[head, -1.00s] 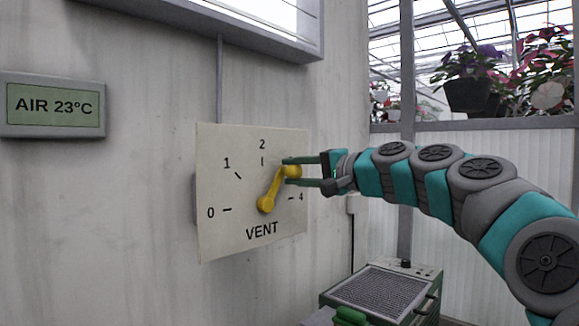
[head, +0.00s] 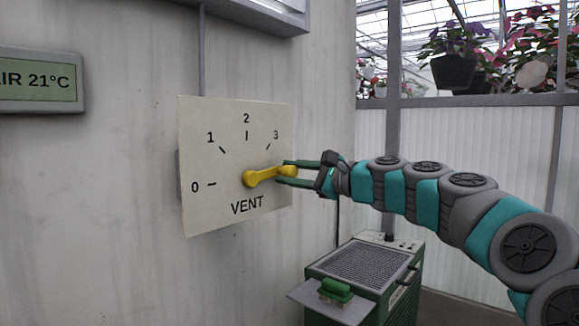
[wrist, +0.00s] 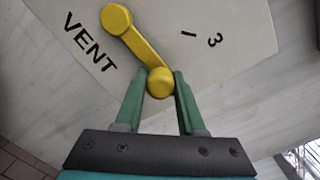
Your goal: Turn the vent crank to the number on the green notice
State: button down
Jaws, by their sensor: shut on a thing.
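The yellow vent crank (head: 265,176) is on a white dial plate (head: 215,165) marked VENT. Its arm points right and slightly up, past the 3 mark, and covers the place of the 4 mark. The labels 0, 1, 2 and 3 are readable; the 4 is hidden. My gripper (head: 288,172) is shut on the knob at the crank's outer end. In the wrist view the fingers (wrist: 160,88) hold the round knob of the crank (wrist: 138,45) between their tips. No green notice is in view.
A grey display (head: 40,80) on the wall at left reads 21°C, its left edge cut off. A green heater-like box (head: 365,265) with a grille stands below my arm, with a green block (head: 335,290) on a ledge. Hanging plants (head: 455,55) are at upper right.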

jog(key=shift+f+m, duration=0.45)
jog(key=shift+m, duration=0.15)
jog(key=shift+f, duration=0.1)
jog(key=c, duration=0.5)
grip_release()
jog(key=shift+d, duration=0.1)
jog(key=v, duration=0.7)
jog(key=shift+s+d+b, duration=0.2)
jog(key=shift+d+b, duration=0.1)
jog(key=shift+b, duration=0.05)
